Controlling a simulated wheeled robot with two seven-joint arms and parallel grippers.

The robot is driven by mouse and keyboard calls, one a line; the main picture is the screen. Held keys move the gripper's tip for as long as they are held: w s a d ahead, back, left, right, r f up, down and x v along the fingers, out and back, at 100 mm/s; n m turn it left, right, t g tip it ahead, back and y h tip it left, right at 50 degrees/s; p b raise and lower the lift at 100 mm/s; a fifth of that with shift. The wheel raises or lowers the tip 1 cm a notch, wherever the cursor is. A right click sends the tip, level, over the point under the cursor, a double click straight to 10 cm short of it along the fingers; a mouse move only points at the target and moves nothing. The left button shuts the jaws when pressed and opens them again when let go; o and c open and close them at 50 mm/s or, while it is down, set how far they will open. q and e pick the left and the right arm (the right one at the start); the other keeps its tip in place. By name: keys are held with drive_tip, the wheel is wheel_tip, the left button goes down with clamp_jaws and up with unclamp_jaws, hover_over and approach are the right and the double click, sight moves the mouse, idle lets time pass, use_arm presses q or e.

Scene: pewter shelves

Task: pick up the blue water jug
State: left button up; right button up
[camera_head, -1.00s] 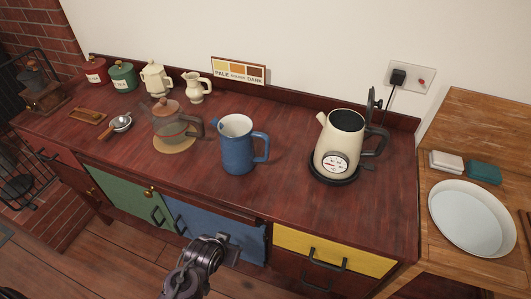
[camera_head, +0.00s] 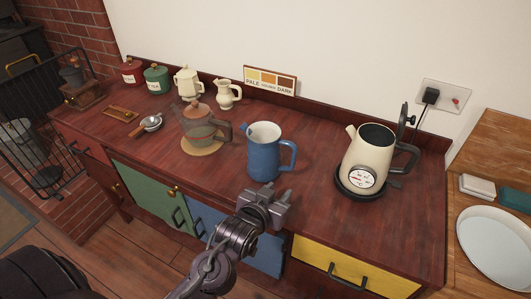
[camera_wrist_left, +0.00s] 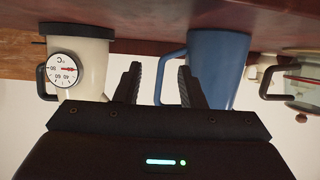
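The blue water jug (camera_head: 264,153) stands upright on the dark red wooden counter (camera_head: 320,180), with its handle to the right. My left gripper (camera_head: 272,197) is open and empty, in front of the jug at the counter's front edge, apart from it. The left wrist view is upside down. There the jug (camera_wrist_left: 215,65) shows beyond the fingers of the left gripper (camera_wrist_left: 158,85), and its handle lies in line with the gap between them. One finger overlaps the jug's body in that view. My right gripper is not in view.
A cream kettle with a dial (camera_head: 370,155) stands right of the jug. A glass coffee pot (camera_head: 200,128) stands left of it on a round mat. Canisters and small cream jugs (camera_head: 229,94) line the back left. Counter between jug and kettle is clear.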

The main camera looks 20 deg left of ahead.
sight(294, 153)
use_arm(q)
drive_tip(key=w+r+t, duration=0.1)
drive_tip(key=w, duration=0.2)
drive_tip(key=w+r+t+p, duration=0.1)
drive_tip(key=w+r, duration=0.1)
drive_tip(key=w, duration=0.2)
drive_tip(key=w+r+t+p, duration=0.1)
drive_tip(key=w+t, duration=0.1)
drive_tip(key=w, duration=0.1)
drive_tip(key=shift+w+d+r, duration=0.15)
drive_tip(key=shift+r, duration=0.2)
drive_tip(key=shift+w+f, duration=0.15)
drive_tip(key=shift+w, duration=0.3)
clamp_jaws()
drive_tip(key=shift+s, duration=0.1)
idle(0.5)
